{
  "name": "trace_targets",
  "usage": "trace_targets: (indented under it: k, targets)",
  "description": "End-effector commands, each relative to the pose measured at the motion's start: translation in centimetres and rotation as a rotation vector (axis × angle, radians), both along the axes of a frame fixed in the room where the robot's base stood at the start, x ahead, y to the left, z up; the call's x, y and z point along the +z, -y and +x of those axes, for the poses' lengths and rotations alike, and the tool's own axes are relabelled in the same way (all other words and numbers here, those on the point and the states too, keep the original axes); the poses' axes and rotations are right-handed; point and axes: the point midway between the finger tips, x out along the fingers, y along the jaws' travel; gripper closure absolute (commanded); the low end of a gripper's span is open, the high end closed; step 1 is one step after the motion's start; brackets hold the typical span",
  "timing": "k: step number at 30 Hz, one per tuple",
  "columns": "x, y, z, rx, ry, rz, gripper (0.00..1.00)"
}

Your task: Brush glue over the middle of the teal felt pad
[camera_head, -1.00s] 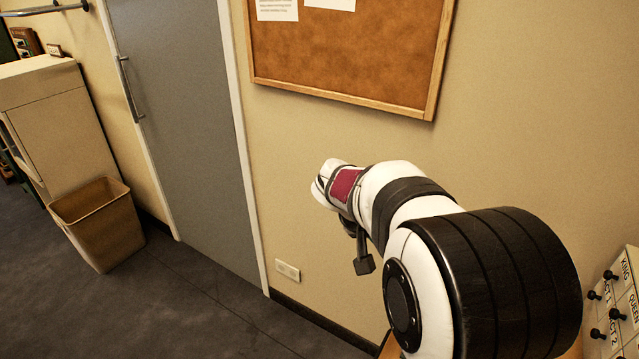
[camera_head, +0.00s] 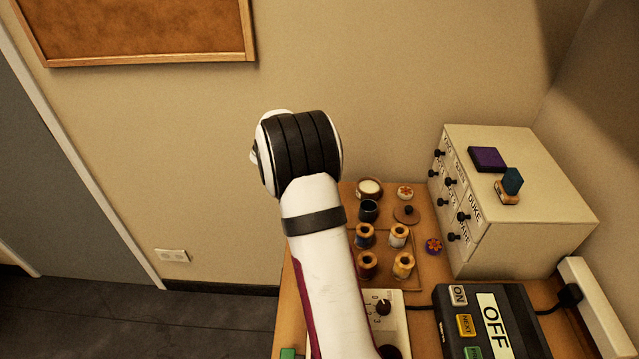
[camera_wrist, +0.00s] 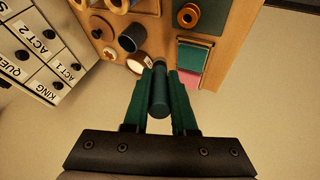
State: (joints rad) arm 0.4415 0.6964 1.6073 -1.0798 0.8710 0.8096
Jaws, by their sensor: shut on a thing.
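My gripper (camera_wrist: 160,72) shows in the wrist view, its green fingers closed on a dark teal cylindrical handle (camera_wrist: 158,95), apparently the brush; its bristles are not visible. In the head view my arm hides the gripper. A teal pad (camera_wrist: 196,52) lies near the table edge in the wrist view, right of the held handle, beside a pink one. An open round pot with white contents, seemingly the glue (camera_wrist: 138,64), is just left of the fingertips. The pot also shows at the back of the table in the head view (camera_head: 369,187).
A dark cup (camera_head: 369,210) and a knobbed lid (camera_head: 407,215) stand near the pot. Several thread spools (camera_head: 398,236) stand in front. A labelled drawer unit (camera_head: 535,225) and a button box (camera_head: 485,325) occupy the right side.

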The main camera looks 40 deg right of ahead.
Motion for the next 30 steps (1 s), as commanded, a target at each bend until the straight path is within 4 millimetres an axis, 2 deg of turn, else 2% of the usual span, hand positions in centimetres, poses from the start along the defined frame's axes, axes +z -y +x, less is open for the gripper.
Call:
trace_targets:
  k: [16, 30]
  targets:
    - [-5.1, 0.0, 0.0, 0.001, -0.002, 0.0, 1.0]
    - [-5.0, 3.1, 3.1, -0.002, 0.001, -0.001, 1.0]
